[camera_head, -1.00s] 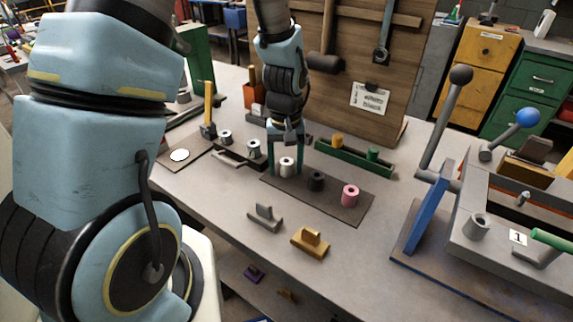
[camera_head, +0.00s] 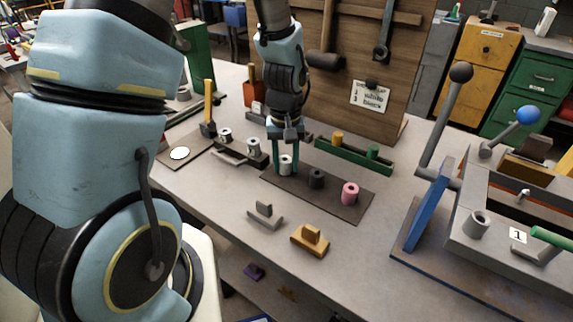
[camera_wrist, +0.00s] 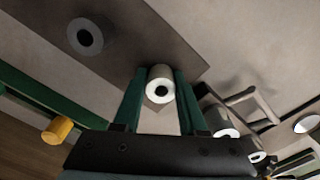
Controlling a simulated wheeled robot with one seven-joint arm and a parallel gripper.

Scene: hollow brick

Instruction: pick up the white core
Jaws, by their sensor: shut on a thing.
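The white core (camera_head: 286,163) is a short pale cylinder with a dark hole in its top. It is at the left end of the dark mat (camera_head: 332,199), upright. My gripper (camera_head: 285,160) points down with its green fingers on either side of the core and is shut on it. In the wrist view the white core (camera_wrist: 160,89) sits between the two fingertips (camera_wrist: 160,88). I cannot tell whether its base still touches the mat.
A black core (camera_head: 316,179) and a pink core (camera_head: 350,193) stand on the mat to the right. A green tray (camera_head: 352,160) with yellow and green cores lies behind. A grey holder (camera_head: 264,215) and a yellow holder (camera_head: 310,241) are in front. A lever press (camera_head: 470,240) stands right.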

